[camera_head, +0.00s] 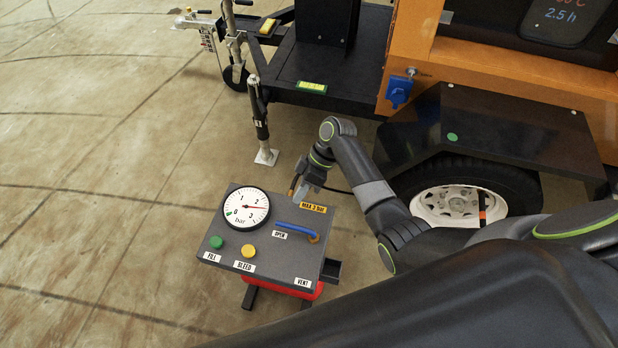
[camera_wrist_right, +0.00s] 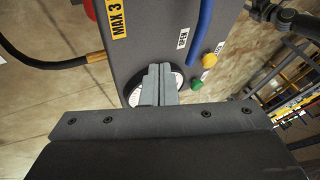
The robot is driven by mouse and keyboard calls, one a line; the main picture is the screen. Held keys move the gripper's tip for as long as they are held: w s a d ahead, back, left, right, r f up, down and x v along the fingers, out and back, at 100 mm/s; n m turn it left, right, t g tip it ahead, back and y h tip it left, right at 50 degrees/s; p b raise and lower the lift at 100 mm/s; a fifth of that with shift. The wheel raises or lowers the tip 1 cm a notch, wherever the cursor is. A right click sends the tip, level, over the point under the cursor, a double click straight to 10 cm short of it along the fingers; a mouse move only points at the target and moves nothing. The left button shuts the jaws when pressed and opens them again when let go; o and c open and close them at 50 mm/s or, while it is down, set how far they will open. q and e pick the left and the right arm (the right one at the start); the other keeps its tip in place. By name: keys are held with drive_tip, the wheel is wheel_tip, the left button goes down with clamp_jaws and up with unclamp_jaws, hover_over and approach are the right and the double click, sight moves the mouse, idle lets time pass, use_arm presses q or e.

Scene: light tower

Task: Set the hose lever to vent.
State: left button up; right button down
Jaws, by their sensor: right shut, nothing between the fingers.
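The hose lever (camera_head: 295,229) is a blue bar on top of a grey control box (camera_head: 270,263). It runs from a brass pivot at the right toward the OPEN label (camera_head: 280,235) at the left. The VENT label (camera_head: 303,282) is at the box's front right corner. In the right wrist view the blue lever (camera_wrist_right: 201,32) shows at the top, beside OPEN. My right gripper (camera_head: 301,191) is beyond the box's back edge, apart from the lever. Its fingers (camera_wrist_right: 158,84) are shut and empty, and overlap the gauge in the wrist view. My left gripper is not in view.
The box carries a round gauge (camera_head: 246,209), a green button (camera_head: 216,242) and a yellow button (camera_head: 248,251). A hose with a brass end (camera_wrist_right: 96,57) joins the box's back side. A trailer with a wheel (camera_head: 460,205) stands behind. Floor at the left is clear.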

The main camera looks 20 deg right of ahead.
sight(295, 229)
drive_tip(key=shift+s+a+f+p, duration=0.3)
drive_tip(key=shift+s+a+f, duration=0.2)
drive_tip(key=shift+s+a, duration=0.35)
drive_tip(key=shift+s+a+f+p, duration=0.3)
drive_tip(key=shift+s+a+f, duration=0.3)
drive_tip(key=shift+s, duration=0.3)
drive_tip(key=shift+r, duration=0.1)
